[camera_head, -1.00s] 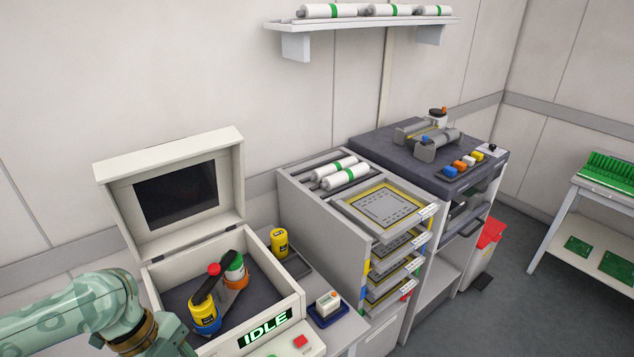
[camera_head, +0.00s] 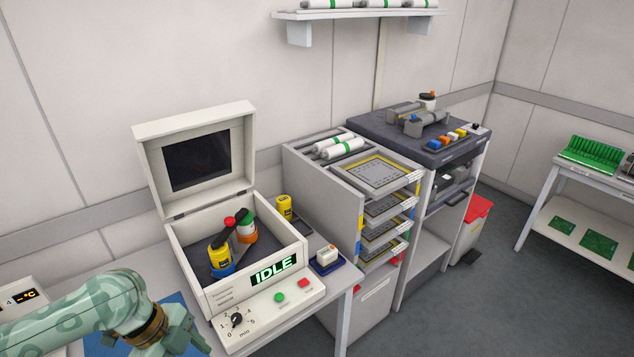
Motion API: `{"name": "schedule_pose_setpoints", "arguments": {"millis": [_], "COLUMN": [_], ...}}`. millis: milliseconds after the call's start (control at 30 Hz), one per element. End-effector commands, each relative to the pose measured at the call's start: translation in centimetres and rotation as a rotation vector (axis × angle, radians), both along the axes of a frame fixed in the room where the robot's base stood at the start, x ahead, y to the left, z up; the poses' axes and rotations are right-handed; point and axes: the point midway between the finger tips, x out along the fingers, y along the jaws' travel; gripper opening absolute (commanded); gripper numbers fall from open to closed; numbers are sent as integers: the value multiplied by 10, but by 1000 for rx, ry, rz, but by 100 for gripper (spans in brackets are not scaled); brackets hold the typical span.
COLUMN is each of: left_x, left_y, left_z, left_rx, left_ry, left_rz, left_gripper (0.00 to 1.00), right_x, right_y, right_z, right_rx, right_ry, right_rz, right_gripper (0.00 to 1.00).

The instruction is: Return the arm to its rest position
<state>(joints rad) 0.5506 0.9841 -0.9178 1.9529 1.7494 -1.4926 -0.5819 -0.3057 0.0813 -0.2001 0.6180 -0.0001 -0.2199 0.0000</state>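My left arm comes in from the lower left. Its wrist and part of the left gripper (camera_head: 190,345) show at the bottom edge, in front of the open box machine (camera_head: 255,312) and low beside its front panel. The fingertips are cut off or hidden, so I cannot tell whether they are open or shut. My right arm and gripper are not in view.
The box machine's lid (camera_head: 245,122) stands open, its display reading IDLE. Inside are a yellow-blue jar (camera_head: 220,258) and an orange-green jar (camera_head: 246,232). A yellow jar (camera_head: 285,207) and a small white box (camera_head: 327,255) stand to the right. A rack (camera_head: 315,180) stands beyond.

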Motion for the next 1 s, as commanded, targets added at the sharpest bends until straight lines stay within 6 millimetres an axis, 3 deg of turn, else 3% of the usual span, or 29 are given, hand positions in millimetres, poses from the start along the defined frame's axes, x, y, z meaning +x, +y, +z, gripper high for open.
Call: {"name": "schedule_pose_setpoints", "arguments": {"millis": [200, 367, 467, 567, 667, 767, 900, 1000], "left_x": [33, 58, 68, 62, 36, -7, -85, -149], "left_y": [1, 10, 21, 37, 55, 67, 72, 67], "left_z": [-51, -109, -162, -233, -304, -367, -439, -480], "left_rx": [-17, -27, -27, -8, 28, 74, 145, 194], "left_ry": [-31, -57, -67, -67, -61, -43, -2, 41], "left_rz": [209, 430, 610, 815, 997, 1133, 1269, 1336], "left_gripper": [56, 56, 56, 56, 56, 56, 56, 56], "right_x": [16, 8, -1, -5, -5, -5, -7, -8], "right_y": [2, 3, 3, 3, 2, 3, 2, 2], "right_z": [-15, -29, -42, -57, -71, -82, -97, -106], "right_rx": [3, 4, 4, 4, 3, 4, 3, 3], "right_ry": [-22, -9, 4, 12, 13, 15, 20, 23], "right_rz": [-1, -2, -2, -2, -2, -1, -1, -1], "right_gripper": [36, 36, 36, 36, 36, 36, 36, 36]}}
